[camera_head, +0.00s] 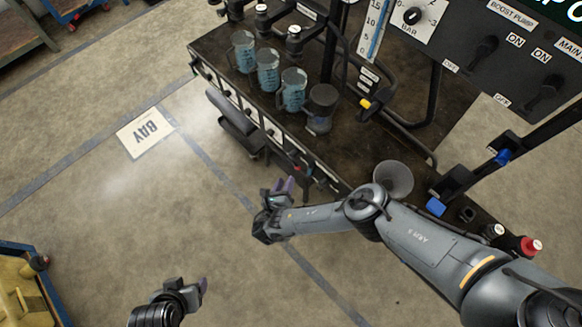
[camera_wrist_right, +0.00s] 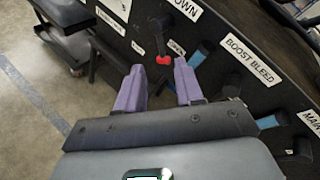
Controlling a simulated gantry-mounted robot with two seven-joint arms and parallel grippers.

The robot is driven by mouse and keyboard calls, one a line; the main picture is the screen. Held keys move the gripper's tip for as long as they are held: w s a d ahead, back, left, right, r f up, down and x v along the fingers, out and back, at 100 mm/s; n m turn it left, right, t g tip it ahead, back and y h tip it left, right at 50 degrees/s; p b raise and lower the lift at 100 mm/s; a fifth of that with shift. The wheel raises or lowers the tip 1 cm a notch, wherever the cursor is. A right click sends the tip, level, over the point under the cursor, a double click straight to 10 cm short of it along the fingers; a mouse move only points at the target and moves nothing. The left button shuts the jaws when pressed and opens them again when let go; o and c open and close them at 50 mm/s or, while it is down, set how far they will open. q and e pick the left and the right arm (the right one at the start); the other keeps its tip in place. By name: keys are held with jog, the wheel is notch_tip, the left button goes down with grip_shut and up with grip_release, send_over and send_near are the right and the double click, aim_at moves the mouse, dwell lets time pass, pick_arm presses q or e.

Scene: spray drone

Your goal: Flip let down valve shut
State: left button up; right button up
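A valve lever with a red tip (camera_wrist_right: 163,60) hangs on the dark front panel in the right wrist view. A label ending in "OWN" (camera_wrist_right: 183,8) is near its upper end; the rest is cut off. My right gripper (camera_wrist_right: 158,83) is open and empty, with purple fingers either side of the line to the red tip. Contact with the lever cannot be seen. In the head view the right gripper (camera_head: 283,186) is at the bench's front edge, left of a small red spot (camera_head: 298,168). My left gripper (camera_head: 201,285) is low over the floor, its opening unclear.
Blue-handled levers (camera_wrist_right: 268,122) and a "BOOST BLEED" label (camera_wrist_right: 250,60) are right of the red lever. Blue jugs (camera_head: 268,71) stand on the dark bench (camera_head: 225,45). A black stool (camera_head: 236,118) stands before the panel. The floor by the BAY sign (camera_head: 146,132) is clear.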

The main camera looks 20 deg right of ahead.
aim_at(294, 162)
jog(key=shift+b+x, duration=1.7)
jog(key=shift+x, duration=3.1)
jog(key=shift+c, duration=0.2)
grip_shut()
